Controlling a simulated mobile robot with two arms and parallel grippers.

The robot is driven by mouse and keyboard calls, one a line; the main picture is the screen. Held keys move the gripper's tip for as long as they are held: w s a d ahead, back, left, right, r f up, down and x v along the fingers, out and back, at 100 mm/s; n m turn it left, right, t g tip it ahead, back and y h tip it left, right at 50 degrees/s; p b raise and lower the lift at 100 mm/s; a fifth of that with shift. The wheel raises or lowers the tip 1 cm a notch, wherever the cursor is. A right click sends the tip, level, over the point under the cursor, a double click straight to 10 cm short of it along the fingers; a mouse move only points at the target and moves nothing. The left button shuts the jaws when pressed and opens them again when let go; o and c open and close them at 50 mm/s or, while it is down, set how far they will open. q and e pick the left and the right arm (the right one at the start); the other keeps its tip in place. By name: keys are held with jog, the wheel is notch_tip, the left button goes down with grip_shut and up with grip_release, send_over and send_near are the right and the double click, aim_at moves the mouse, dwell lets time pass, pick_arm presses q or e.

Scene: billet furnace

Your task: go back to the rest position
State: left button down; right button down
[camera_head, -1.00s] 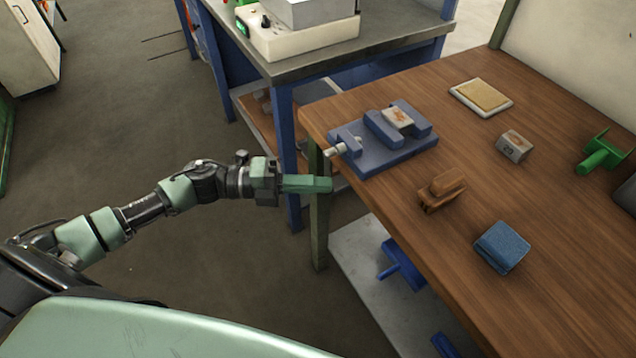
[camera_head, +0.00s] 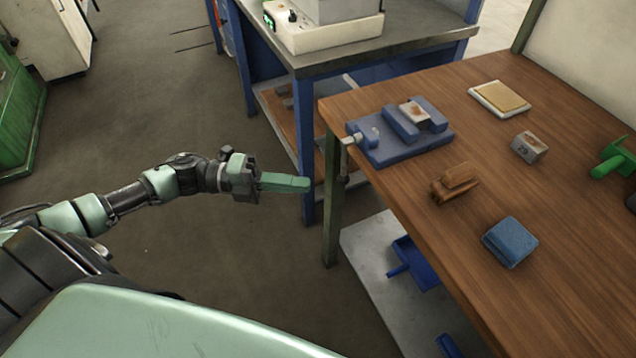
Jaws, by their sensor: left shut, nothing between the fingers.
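My left gripper (camera_head: 285,183) shows in the head view with its green fingers shut and nothing between them. It hangs over the open floor, left of the wooden table's (camera_head: 480,250) near left leg and clear of the table. My left arm stretches out to it from the left edge of the picture. My right gripper is not in view.
On the wooden table are a blue vise (camera_head: 400,135), a metal block (camera_head: 529,147), a brown block (camera_head: 455,183), a blue block (camera_head: 510,242) and a pad in a tray (camera_head: 499,98). A blue-framed bench (camera_head: 400,55) stands behind. The floor (camera_head: 150,110) at left is clear.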

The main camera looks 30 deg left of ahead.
pick_arm(q)
jog(key=shift+s+a, duration=0.25)
jog(key=shift+a, duration=0.45)
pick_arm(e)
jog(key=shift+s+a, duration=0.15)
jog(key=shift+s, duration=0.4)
pick_arm(q)
jog(key=shift+f, duration=0.1)
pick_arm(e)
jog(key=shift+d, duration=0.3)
